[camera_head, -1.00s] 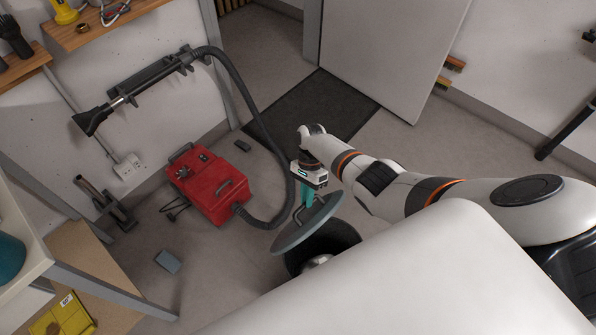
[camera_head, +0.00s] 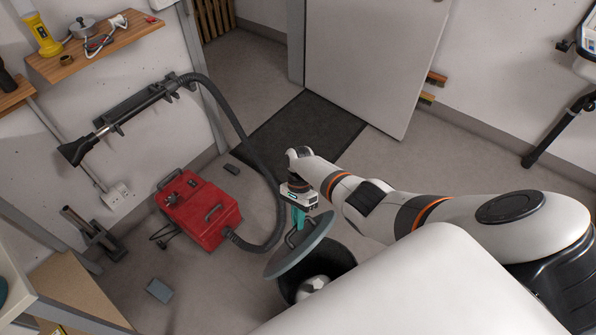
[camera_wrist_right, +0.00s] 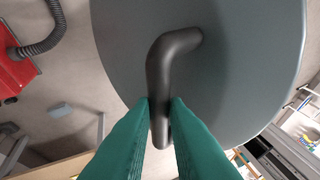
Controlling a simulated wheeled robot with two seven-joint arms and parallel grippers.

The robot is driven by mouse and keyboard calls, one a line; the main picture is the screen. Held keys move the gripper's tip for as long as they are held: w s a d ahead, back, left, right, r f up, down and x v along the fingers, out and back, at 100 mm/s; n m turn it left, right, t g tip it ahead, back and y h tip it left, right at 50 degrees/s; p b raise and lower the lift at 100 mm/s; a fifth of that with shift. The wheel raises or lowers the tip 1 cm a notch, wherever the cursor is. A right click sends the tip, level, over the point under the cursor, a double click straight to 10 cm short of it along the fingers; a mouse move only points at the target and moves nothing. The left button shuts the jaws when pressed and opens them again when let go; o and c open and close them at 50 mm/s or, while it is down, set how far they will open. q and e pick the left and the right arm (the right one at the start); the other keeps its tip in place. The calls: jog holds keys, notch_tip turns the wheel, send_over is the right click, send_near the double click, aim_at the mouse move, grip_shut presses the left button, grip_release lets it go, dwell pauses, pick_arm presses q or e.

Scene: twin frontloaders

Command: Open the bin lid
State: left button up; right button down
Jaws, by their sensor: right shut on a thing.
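The bin (camera_head: 334,262) is a dark round container on the floor at lower centre, partly hidden behind a large white surface in the foreground. A crumpled silvery thing (camera_head: 312,287) shows inside it. The round grey lid (camera_head: 310,246) is held tilted above and to the left of the bin's opening, which is partly uncovered. My right gripper (camera_head: 298,217) is shut on the lid's dark curved handle. In the right wrist view, the teal fingers (camera_wrist_right: 159,105) close around the handle (camera_wrist_right: 160,75) on the lid (camera_wrist_right: 235,70). My left gripper is not in view.
A red vacuum (camera_head: 200,212) stands left of the lid, its dark hose (camera_head: 237,122) arching close by. A small blue-grey object (camera_head: 159,290) lies on the floor. A dark mat (camera_head: 301,130) lies before the door (camera_head: 374,60). Floor between vacuum and lid is narrow.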

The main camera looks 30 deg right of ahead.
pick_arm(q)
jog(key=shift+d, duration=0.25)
pick_arm(e)
jog(key=shift+s+f, duration=0.1)
jog(key=shift+f, duration=0.05)
jog(key=c, duration=1.6)
grip_release()
jog(key=shift+o, duration=1)
jog(key=shift+w, duration=0.2)
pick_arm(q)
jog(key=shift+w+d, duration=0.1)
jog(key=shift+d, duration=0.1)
